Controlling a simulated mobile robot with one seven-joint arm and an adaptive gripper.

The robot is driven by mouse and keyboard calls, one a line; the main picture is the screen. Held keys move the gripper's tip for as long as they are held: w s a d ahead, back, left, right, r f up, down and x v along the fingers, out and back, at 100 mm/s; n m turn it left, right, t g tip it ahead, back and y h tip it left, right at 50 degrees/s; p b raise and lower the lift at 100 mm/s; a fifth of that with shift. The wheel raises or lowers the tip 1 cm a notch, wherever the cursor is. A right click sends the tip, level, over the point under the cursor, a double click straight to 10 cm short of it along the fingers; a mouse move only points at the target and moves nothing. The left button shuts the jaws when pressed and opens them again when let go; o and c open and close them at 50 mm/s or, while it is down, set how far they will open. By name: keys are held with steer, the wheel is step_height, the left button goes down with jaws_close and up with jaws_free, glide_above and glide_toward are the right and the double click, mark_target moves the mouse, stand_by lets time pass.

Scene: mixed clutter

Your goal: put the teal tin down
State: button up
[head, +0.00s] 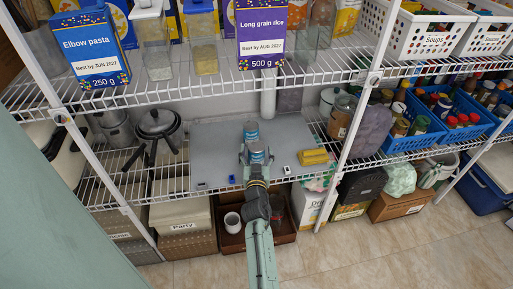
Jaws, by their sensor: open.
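A small teal-blue tin (251,130) with a paler band stands on a grey board on the middle shelf. It is just beyond my gripper (256,147). A second blue, banded round shape (257,150) shows between the fingers; I cannot tell if it is another tin or whether the fingers touch it. My gripper is open, reaching in over the board from the front. My wrist and fingers hide part of the board and the tins' lower parts.
The grey board (208,150) has free room at left. A yellow block (314,157) and small dark-and-white items (286,170) lie at right. A pot (158,125) stands left, a jar (341,117) right. An upper wire shelf (205,88) with boxes hangs above.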

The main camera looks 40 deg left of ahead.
steer(key=shift+r+p, duration=0.3)
steer(key=shift+p, duration=0.05)
steer(key=b+v, duration=0.5)
steer(key=v, duration=0.7)
steer(key=shift+f, duration=0.15)
